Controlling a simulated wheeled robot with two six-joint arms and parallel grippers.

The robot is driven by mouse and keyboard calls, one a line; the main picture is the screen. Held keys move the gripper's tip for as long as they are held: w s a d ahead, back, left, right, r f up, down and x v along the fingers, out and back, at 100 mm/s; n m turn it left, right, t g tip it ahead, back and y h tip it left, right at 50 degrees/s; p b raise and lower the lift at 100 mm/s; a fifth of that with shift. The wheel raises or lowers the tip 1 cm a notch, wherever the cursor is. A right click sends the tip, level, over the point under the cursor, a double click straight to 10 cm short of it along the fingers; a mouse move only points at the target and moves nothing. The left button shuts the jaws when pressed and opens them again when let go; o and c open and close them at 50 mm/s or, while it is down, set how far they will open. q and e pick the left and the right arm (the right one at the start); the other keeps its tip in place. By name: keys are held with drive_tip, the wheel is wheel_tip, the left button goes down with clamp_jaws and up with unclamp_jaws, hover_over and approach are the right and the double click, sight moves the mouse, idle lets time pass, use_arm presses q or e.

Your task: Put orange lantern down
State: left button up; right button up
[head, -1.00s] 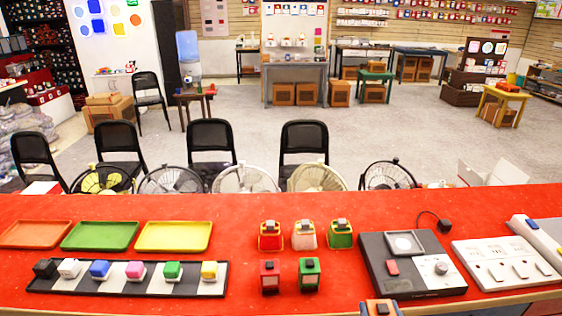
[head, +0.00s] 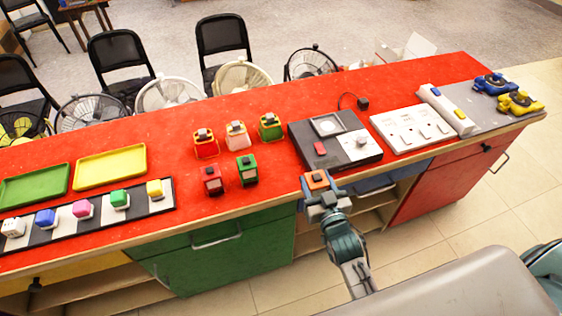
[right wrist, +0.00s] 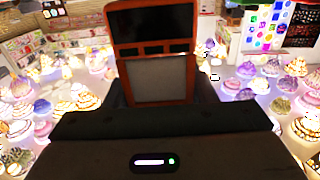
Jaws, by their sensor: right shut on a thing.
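The orange lantern (head: 317,179) is in my right gripper (head: 321,194), at the front edge of the red counter (head: 233,212) in the head view. In the right wrist view the lantern (right wrist: 154,51) stands up beyond the dark gripper body, with an orange-brown frame, a dark upper panel and a grey panel below. My right gripper is shut on it. The fingertips are mostly hidden. I cannot tell whether the lantern touches the counter. My left gripper is not in view.
Several small lanterns, including a red one (head: 212,180) and a green one (head: 247,170), stand left of the gripper. A black box with a dial (head: 335,140) lies just behind it. Bare red counter lies between the lanterns and box.

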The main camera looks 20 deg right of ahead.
drive_tip(key=shift+w+d+f+n+y+p, duration=0.3)
drive_tip(key=shift+w+d+y+p, duration=0.1)
drive_tip(key=shift+w+p, duration=0.2)
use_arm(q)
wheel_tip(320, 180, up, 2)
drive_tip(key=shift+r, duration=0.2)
use_arm(e)
drive_tip(key=shift+w+d+f, duration=0.15)
drive_tip(key=shift+f, duration=0.15)
drive_tip(key=shift+w+p, duration=0.35)
drive_tip(key=w+a+f+b, duration=0.1)
drive_tip(key=w+a, duration=0.1)
drive_tip(key=w, duration=0.2)
drive_tip(key=w+a+f+b, duration=0.1)
drive_tip(key=w+f, duration=0.1)
drive_tip(key=w, duration=0.3)
drive_tip(key=w+a+f+b, duration=0.2)
drive_tip(key=w, duration=0.3)
drive_tip(key=shift+w+a, duration=0.2)
drive_tip(key=shift+a, duration=0.1)
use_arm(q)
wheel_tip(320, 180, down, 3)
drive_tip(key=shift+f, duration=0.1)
use_arm(e)
drive_tip(key=shift+r, duration=0.2)
